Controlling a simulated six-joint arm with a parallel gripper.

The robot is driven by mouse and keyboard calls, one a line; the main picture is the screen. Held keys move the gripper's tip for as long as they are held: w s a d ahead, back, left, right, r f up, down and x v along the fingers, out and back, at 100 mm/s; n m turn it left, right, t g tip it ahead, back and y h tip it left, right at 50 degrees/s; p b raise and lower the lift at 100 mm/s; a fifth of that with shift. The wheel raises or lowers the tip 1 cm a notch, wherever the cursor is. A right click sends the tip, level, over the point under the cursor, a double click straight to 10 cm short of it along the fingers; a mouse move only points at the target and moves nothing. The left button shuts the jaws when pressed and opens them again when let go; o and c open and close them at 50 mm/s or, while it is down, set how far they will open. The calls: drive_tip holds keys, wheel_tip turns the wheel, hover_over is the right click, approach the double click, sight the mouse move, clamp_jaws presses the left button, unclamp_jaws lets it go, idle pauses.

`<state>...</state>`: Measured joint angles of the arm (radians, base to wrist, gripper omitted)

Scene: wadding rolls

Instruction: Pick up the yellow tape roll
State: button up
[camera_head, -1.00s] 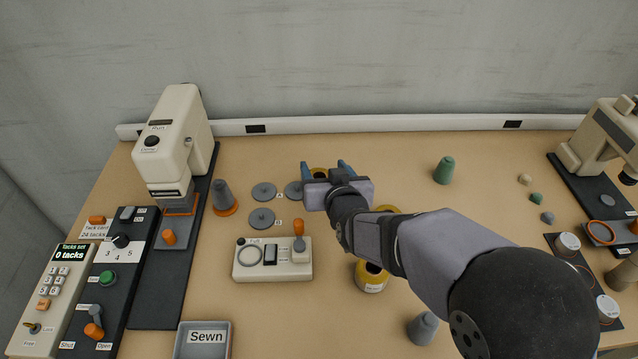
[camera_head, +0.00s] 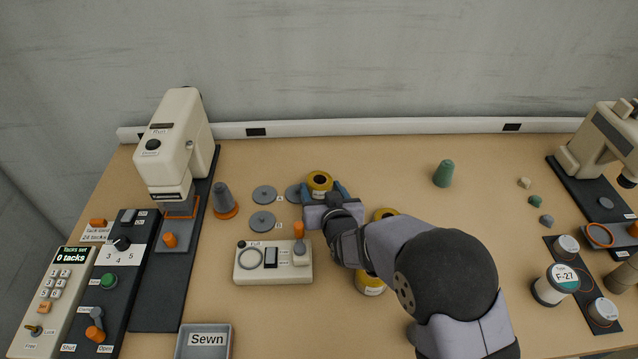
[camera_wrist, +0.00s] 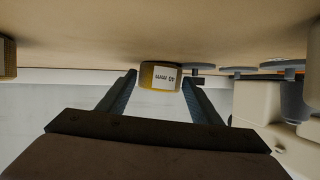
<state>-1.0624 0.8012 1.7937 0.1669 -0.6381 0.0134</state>
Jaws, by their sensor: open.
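A yellow tape roll (camera_head: 319,182) with a dark centre and a pale label stands on the table. It shows in the wrist view (camera_wrist: 153,76) with a white label reading upside down. My gripper (camera_head: 322,191) is open, its blue fingers spread to the left and right of this roll. In the wrist view the roll lies between the fingertips (camera_wrist: 159,80), with no clear contact. Two more yellow rolls, one behind my arm (camera_head: 385,213) and one nearer (camera_head: 371,283), are partly hidden by it.
Grey discs (camera_head: 264,194) lie just left of the roll. A control box (camera_head: 273,270) with an orange-topped switch stands in front of them. A sewing machine (camera_head: 175,140) stands at left.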

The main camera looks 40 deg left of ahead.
sight(320, 184)
drive_tip(key=shift+x, duration=0.85)
drive_tip(key=shift+c, duration=0.4)
drive_tip(key=c, duration=0.6)
drive_tip(key=shift+c, duration=0.2)
wheel_tip(320, 184, up, 10)
drive_tip(key=shift+b, duration=0.4)
